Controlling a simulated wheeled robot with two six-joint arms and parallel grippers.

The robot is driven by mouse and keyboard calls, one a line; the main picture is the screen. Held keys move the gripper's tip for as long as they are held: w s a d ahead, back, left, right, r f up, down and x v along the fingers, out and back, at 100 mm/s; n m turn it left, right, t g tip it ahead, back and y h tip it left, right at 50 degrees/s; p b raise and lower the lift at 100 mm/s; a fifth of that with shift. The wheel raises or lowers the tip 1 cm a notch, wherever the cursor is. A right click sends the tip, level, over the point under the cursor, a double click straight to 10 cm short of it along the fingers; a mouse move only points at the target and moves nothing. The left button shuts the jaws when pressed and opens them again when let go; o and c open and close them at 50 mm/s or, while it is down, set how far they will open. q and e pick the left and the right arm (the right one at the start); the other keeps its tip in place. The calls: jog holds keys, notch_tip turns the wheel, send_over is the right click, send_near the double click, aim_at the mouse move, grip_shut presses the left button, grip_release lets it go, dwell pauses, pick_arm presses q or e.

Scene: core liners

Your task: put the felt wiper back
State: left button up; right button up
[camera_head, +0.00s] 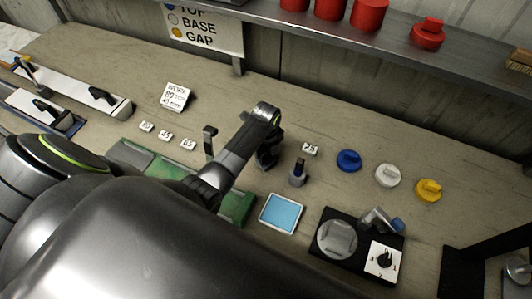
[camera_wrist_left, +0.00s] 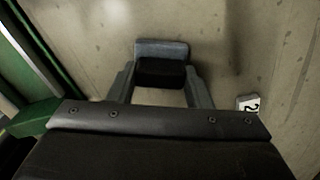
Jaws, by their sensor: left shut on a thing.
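My left gripper (camera_head: 267,150) is over the bench, right of the green case. In the left wrist view the left gripper (camera_wrist_left: 160,88) is shut on a small block with a grey-blue edge and a black face, which looks like the felt wiper (camera_wrist_left: 162,62). In the head view the wiper is mostly hidden by the gripper. I cannot tell whether it touches the bench. My right gripper is not in view.
Blue (camera_head: 348,160), white (camera_head: 388,175) and yellow (camera_head: 428,189) caps lie further right. A blue pad (camera_head: 281,213) and a black station (camera_head: 345,265) are in front. A green case (camera_head: 140,157) lies left.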

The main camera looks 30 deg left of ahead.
aim_at(266, 155)
pick_arm(q)
jog(key=shift+f, duration=0.1)
jog(key=o, duration=1)
jog(key=shift+c, duration=0.2)
notch_tip(266, 155, up, 9)
jog(key=shift+r+b, duration=0.1)
jog(key=shift+b, duration=1.1)
jog(key=shift+r+p, duration=0.45)
jog(key=shift+r, duration=1.1)
